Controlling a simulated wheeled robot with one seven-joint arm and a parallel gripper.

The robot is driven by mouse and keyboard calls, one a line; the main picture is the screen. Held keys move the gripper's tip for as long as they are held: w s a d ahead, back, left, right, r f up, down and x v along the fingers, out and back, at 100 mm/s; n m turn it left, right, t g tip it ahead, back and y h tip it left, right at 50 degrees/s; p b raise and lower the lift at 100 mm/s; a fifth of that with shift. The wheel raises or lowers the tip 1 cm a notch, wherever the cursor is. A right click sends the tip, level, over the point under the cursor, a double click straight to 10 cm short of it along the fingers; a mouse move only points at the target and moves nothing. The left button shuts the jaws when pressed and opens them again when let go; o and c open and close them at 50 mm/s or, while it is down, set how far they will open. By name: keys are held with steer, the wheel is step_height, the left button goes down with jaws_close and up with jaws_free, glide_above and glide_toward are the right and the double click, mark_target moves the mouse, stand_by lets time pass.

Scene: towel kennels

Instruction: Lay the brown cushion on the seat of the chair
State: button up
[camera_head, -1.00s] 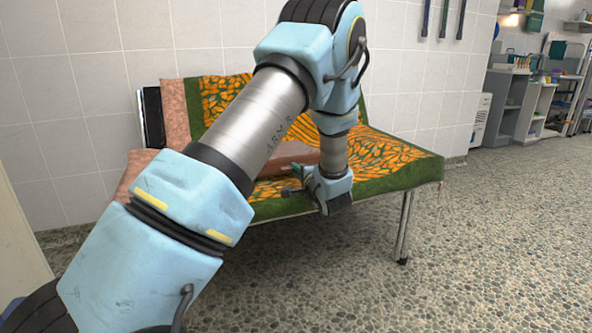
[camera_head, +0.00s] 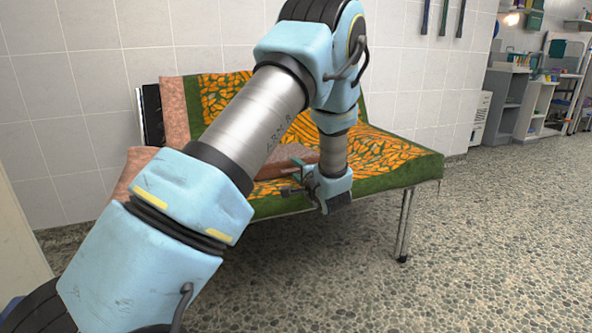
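The chair (camera_head: 390,181) is a wide seat with green edging and an orange pattern, standing against the tiled wall. The brown cushion (camera_head: 287,159) lies on its seat, against or close to the backrest; my forearm hides its left part and my wrist its right end. My gripper (camera_head: 294,178) is low at the front of the seat, just in front of the cushion. Its two fingers look spread apart, one dark and low, one teal and higher. No cushion edge is seen between them, though the view is small and partly blocked.
A pinkish-brown section (camera_head: 174,108) of backrest and seat shows at the chair's left end. Shelves and a cabinet (camera_head: 505,103) stand at the far right. The pebbled floor right of the chair is clear. Dark tools hang on the wall above.

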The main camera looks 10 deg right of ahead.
steer(key=s+d+r+p, duration=0.1)
steer(key=s+p, duration=0.2)
steer(key=s, duration=0.7)
steer(key=s+a+r+n+g+y+p, duration=0.2)
steer(key=a+n+g+y, duration=0.5)
steer(key=a, duration=1.3)
steer(key=s+a+r+n+g+h+p, duration=0.1)
steer(key=s+a+n+g+h, duration=0.2)
steer(key=s+a+g, duration=0.3)
steer(key=s+a+n+g+h, duration=0.2)
steer(key=s+a+g, duration=0.15)
steer(key=s, duration=0.55)
step_height(320, 180, up, 42)
steer(key=d+n+t+h+p, duration=0.1)
steer(key=n+h+p, duration=0.2)
steer(key=p, duration=3.5)
steer(key=shift+h+p, duration=0.4)
steer(key=shift+h, duration=0.2)
